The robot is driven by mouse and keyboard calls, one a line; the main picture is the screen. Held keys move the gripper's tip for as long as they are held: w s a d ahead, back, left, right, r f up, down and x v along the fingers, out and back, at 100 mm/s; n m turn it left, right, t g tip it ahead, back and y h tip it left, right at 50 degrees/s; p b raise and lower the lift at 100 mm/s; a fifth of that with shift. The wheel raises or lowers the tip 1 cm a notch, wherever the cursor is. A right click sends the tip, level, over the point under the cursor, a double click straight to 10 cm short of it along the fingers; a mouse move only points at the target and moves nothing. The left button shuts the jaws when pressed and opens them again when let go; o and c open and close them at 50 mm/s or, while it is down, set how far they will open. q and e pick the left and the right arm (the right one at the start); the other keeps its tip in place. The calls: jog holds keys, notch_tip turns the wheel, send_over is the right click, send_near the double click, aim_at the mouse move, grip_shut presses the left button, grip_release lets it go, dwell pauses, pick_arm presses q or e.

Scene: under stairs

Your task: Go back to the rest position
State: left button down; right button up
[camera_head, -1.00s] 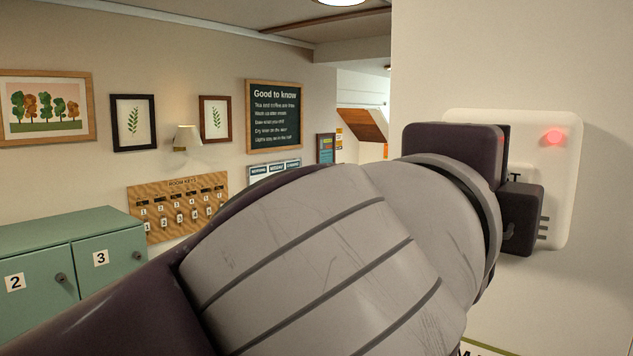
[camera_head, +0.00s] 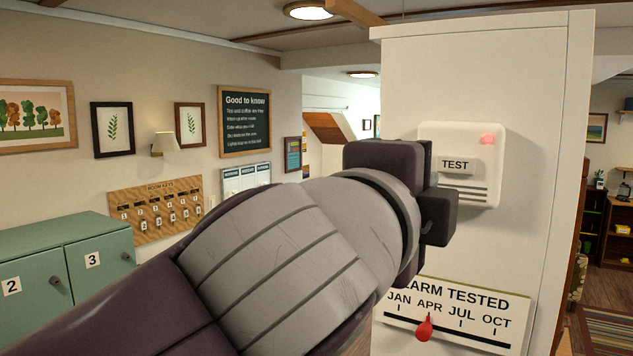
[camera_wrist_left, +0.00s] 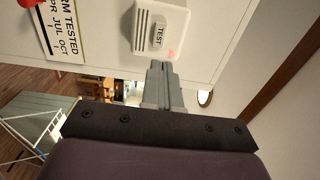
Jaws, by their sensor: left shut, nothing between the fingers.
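My left arm crosses the head view from the lower left, and its wrist hides the left gripper's fingertips there. In the left wrist view the left gripper (camera_wrist_left: 160,70) is shut and empty. Its fingertips overlap the lower edge of the white alarm box (camera_wrist_left: 178,15); I cannot tell the exact gap. In the head view the alarm box (camera_head: 488,187) is on the white wall panel, to the right of my wrist, with a TEST button (camera_head: 455,165) and a pinkish-red light (camera_head: 488,139). My right gripper is out of view.
An "Alarm tested" month board (camera_head: 480,318) with a red marker (camera_head: 424,327) is below the box. Green lockers (camera_head: 100,255) and a key board (camera_head: 160,207) are at the left. Shelves (camera_head: 618,235) stand far right, beyond the panel (camera_head: 510,80).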

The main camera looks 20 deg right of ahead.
pick_arm(q)
notch_tip(320, 180, down, 19)
jog(key=w+n+g+y+b, duration=0.2)
jog(key=n+g+y, duration=0.1)
jog(key=n, duration=0.4)
jog(key=w+a+f+n+g+y+b, duration=0.1)
jog(key=w+a+f+n+y+b, duration=0.15)
jog(key=f, duration=0.55)
jog(key=w+a+f+n+y+b, duration=0.15)
jog(key=a+f, duration=0.25)
jog(key=f, duration=0.4)
jog(key=w+a+f+n+g+y+b, duration=0.1)
jog(key=w+a+f+n+y, duration=0.15)
jog(key=f, duration=0.55)
jog(key=s+a+f+n+g+y+b, duration=0.1)
jog(key=a+f+n+b, duration=0.3)
jog(key=a+f, duration=0.6)
jog(key=s+a+f+n+g+y+b, duration=0.1)
jog(key=s+a+f+n+g+b, duration=0.1)
jog(key=a+f, duration=0.8)
jog(key=s+a+f+n+g+y+b, duration=0.2)
jog(key=s+a+f+n+b, duration=0.3)
jog(key=a+f+n, duration=0.3)
notch_tip(320, 180, down, 2)
jog(key=shift+a+f+b, duration=0.15)
jog(key=shift+a+b, duration=0.15)
jog(key=shift+a, duration=0.7)
